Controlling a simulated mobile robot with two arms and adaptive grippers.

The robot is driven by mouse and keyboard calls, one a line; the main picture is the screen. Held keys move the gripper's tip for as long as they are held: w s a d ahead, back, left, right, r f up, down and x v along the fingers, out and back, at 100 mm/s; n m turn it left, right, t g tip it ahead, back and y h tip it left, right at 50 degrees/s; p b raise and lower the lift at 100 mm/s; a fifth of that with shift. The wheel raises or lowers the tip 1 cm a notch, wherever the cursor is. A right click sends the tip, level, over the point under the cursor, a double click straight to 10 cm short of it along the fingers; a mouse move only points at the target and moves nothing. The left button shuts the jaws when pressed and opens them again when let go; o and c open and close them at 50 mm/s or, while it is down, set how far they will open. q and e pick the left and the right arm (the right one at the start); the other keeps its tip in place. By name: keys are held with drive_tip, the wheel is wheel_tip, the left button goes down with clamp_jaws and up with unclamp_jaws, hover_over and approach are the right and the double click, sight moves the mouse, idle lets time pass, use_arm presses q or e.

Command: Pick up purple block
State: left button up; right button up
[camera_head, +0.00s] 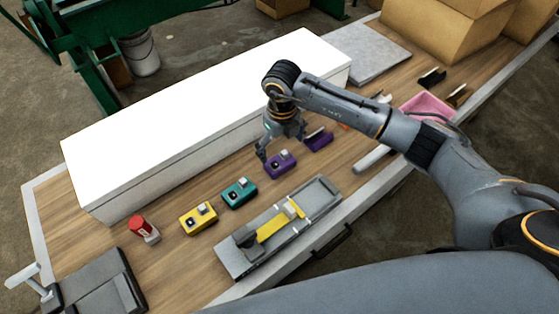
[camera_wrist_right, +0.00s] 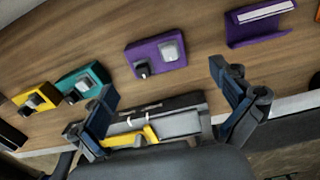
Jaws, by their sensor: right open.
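The purple block (camera_head: 280,164) lies on the wooden bench, to the right of a teal block (camera_head: 239,192) and a yellow block (camera_head: 198,217). It has a grey square piece and a small dark knob on top. In the right wrist view the purple block (camera_wrist_right: 157,56) lies beyond and between the fingertips, apart from them. My right gripper (camera_head: 272,148) is open just above and behind the purple block in the head view; it also shows in the wrist view (camera_wrist_right: 165,95) with nothing between its fingers. My left gripper is not in view.
A purple holder (camera_head: 318,140) stands just right of the block. A grey tray with a yellow tool (camera_head: 270,229) lies in front. A long white box (camera_head: 200,120) runs behind. A red-capped item (camera_head: 139,225) and pink bin (camera_head: 427,105) stand farther off.

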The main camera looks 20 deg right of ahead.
sight(280, 161)
drive_tip(key=shift+s+a+f+p, duration=0.1)
drive_tip(key=shift+a+f+p, duration=0.1)
drive_tip(key=shift+f+p, duration=0.75)
wheel_tip(280, 161, down, 3)
drive_tip(key=shift+a+r, duration=0.1)
drive_tip(key=shift+f, duration=0.5)
drive_tip(key=c, duration=1.4)
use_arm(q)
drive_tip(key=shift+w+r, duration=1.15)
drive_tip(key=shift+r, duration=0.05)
use_arm(e)
drive_tip(key=shift+c, duration=0.3)
